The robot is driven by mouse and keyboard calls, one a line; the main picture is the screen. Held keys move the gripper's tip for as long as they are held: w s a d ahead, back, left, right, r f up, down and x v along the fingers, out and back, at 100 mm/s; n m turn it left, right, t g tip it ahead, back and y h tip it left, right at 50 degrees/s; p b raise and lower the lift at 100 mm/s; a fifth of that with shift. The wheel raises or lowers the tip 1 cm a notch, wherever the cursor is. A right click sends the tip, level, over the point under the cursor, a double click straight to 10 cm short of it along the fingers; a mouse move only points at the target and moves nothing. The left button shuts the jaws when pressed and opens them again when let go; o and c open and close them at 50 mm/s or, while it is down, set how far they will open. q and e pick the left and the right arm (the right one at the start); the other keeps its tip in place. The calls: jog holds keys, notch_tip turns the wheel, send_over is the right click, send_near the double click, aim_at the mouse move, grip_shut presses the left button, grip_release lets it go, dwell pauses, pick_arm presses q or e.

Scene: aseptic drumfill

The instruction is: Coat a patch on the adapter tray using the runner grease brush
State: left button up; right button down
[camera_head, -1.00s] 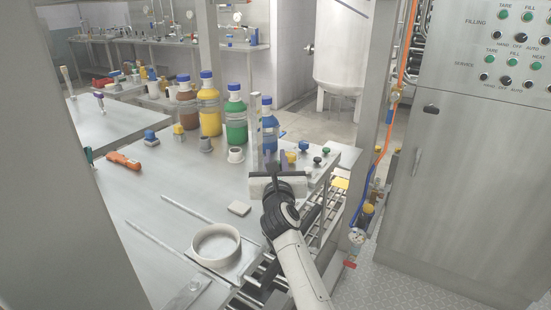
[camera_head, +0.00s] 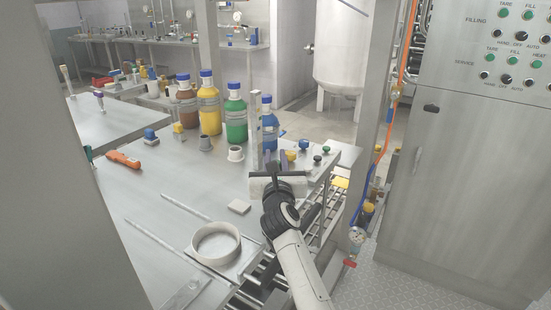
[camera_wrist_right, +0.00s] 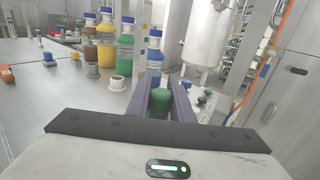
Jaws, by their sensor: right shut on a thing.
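My right gripper (camera_head: 277,158) is over the far right part of the steel table. In the right wrist view its two purple-grey fingers (camera_wrist_right: 160,92) are shut on a green piece (camera_wrist_right: 160,104), which looks like a handle. I cannot tell whether this is the runner grease brush, as no bristles show. I cannot tell whether this is the adapter tray. My left gripper is not in view.
Yellow (camera_head: 210,115), green (camera_head: 236,125) and blue (camera_head: 270,130) bottles stand behind the gripper. A white ring (camera_head: 216,243) sits on the front plate. An orange-handled tool (camera_head: 124,159) lies at left. A steel cabinet (camera_head: 470,180) stands at right.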

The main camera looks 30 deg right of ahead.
jog(key=shift+f, duration=0.15)
notch_tip(320, 180, up, 7)
jog(key=p, duration=0.6)
dwell(0.7)
